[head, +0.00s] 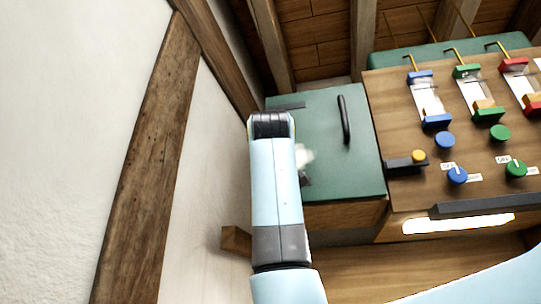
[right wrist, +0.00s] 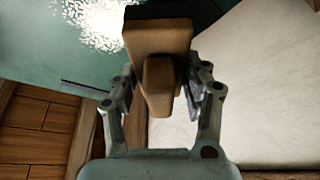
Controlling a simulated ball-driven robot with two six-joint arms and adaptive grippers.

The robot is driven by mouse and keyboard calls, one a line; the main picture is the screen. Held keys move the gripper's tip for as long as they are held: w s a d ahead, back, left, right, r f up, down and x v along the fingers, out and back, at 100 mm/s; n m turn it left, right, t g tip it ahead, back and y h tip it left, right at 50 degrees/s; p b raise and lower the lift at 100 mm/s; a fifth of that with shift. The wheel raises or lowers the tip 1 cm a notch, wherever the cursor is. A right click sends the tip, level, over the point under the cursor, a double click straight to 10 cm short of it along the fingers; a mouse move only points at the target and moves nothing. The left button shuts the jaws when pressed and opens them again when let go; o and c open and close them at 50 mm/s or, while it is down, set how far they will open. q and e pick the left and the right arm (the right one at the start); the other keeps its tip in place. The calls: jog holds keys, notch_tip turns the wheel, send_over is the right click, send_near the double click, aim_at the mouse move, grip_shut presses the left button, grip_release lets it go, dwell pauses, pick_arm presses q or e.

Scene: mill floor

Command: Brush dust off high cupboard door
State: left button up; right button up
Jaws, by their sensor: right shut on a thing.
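The green cupboard door (head: 338,165) has a black upright handle (head: 345,119) near its right side. A whitish dust patch (head: 303,156) shows on the door just right of my arm. In the right wrist view the dust patch (right wrist: 100,20) lies on the green door (right wrist: 45,50), just left of the brush. My right gripper (right wrist: 160,88) is shut on a wooden brush (right wrist: 158,38), with a dark strip at its far end. Whether the brush touches the door is unclear. In the head view my arm hides most of the brush. My left gripper is not in view.
A pale wall (head: 215,170) with a timber post (head: 150,150) stands close on the left. Right of the door is a wooden panel (head: 395,170) with coloured knobs and levers. A small wooden block (head: 236,240) juts from the wall below.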

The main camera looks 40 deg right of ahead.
jog(key=shift+w+d+p, duration=0.3)
jog(key=shift+w+d, duration=0.3)
jog(key=shift+d, duration=0.1)
jog(key=shift+s, duration=0.15)
